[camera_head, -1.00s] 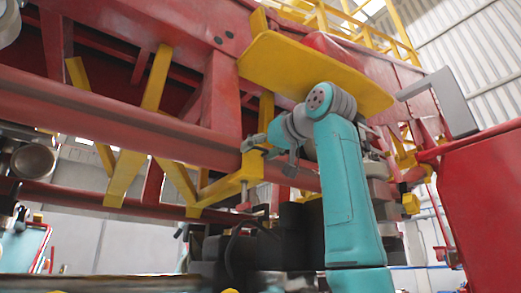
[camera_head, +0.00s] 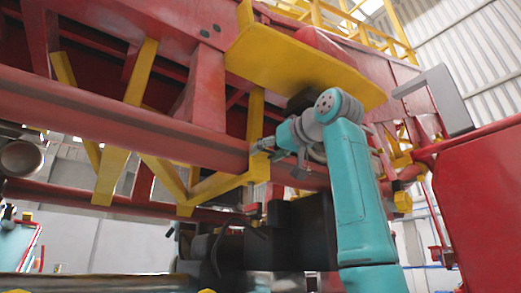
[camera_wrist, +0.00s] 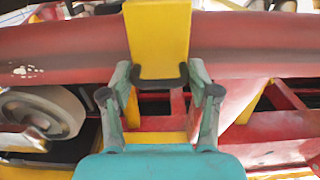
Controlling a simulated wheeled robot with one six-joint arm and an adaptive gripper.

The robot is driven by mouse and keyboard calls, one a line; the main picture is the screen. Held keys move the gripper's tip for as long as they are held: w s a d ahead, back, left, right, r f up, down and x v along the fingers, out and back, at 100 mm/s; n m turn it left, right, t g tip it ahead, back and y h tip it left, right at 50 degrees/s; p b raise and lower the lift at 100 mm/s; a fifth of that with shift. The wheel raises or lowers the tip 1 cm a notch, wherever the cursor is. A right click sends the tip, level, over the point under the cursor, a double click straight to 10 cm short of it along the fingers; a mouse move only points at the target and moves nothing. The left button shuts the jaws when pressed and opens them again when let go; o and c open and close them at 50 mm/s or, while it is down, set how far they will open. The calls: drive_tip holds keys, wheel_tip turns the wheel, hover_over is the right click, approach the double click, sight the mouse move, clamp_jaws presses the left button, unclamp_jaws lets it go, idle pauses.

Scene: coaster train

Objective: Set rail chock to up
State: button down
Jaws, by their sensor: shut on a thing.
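A yellow part (camera_wrist: 157,35) with a dark curved lower edge stands upright in the wrist view, in front of a red beam; it may be the rail chock, but I cannot tell for sure. My gripper (camera_wrist: 158,80) has one finger on each side of it and is shut on it. In the head view my gripper (camera_head: 258,147) reaches left from my teal arm to the red beam, beside a yellow upright (camera_head: 256,118). The fingertips are small there, and the contact is hard to make out.
A broad yellow plate (camera_head: 290,70) hangs just above my arm. The long red beam (camera_head: 120,125) and yellow braces (camera_head: 130,120) lie to the left. A red panel (camera_head: 480,200) stands close on the right. Dark machinery (camera_head: 290,235) sits below.

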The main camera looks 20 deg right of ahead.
drive_tip(key=d, duration=0.2)
drive_tip(key=w+d, duration=0.1)
drive_tip(key=d, duration=0.1)
drive_tip(key=w+d, duration=0.1)
drive_tip(key=d, duration=0.1)
drive_tip(key=shift+d, duration=0.25)
drive_tip(key=shift+r, duration=0.1)
drive_tip(key=c, duration=0.6)
unclamp_jaws()
drive_tip(key=shift+w+d, duration=0.1)
drive_tip(key=shift+o, duration=0.2)
drive_tip(key=v, duration=1.2)
